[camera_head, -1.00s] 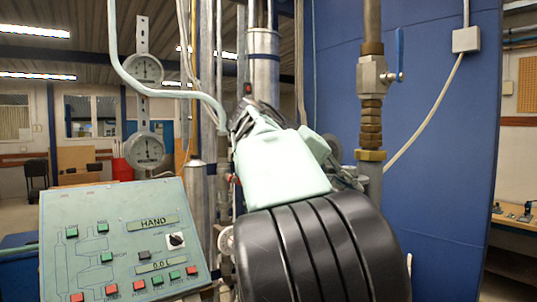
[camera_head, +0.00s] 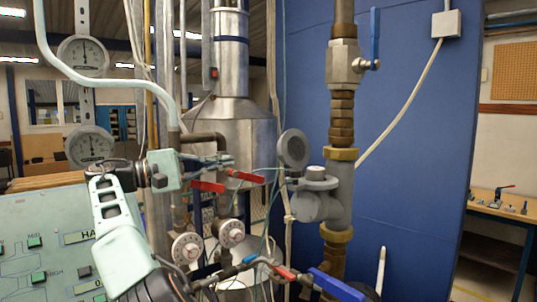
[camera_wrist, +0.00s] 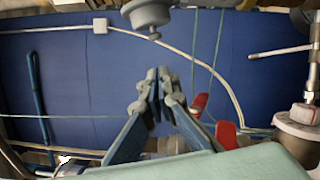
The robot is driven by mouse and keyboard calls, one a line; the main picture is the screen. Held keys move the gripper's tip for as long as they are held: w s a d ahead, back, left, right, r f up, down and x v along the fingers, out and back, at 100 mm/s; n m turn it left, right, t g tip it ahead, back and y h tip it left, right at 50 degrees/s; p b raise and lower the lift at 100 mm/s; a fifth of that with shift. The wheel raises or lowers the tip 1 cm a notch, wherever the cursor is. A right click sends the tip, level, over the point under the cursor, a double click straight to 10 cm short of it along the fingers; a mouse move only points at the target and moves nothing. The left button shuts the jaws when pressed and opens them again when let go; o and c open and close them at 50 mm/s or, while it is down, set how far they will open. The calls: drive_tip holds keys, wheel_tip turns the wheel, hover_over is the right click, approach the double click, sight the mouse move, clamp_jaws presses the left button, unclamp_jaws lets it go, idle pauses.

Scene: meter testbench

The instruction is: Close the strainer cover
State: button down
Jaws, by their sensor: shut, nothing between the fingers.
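The strainer cover (camera_head: 293,149) looks like a grey round disc, standing open above and left of the grey strainer body (camera_head: 340,205) on the brass pipe. In the wrist view a grey round part (camera_wrist: 150,12) at the top edge appears to be this cover. My gripper (camera_head: 231,161) is left of the cover in the head view, pointing right, with a gap between them. In the wrist view my gripper (camera_wrist: 152,78) has its fingertips together, empty, below the grey part.
Red valve handles (camera_head: 245,176) lie just below my gripper, close to its fingers. A blue-handled valve (camera_head: 344,62) sits above the strainer. Two dial gauges (camera_head: 83,56) hang at the left above the control panel (camera_head: 40,250). Thin cables cross near the cover.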

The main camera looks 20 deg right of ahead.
drive_tip(key=b, duration=0.2)
approach(288, 150)
drive_tip(key=w+d+f, duration=0.1)
drive_tip(key=w+d, duration=0.2)
drive_tip(key=w, duration=0.2)
drive_tip(key=shift+s+d+r+b, duration=0.2)
drive_tip(key=shift+s+d+b, duration=0.15)
drive_tip(key=shift+s, duration=0.4)
drive_tip(key=shift+s+d+r+b, duration=0.2)
drive_tip(key=shift+s+d, duration=0.1)
drive_tip(key=shift+s, duration=0.45)
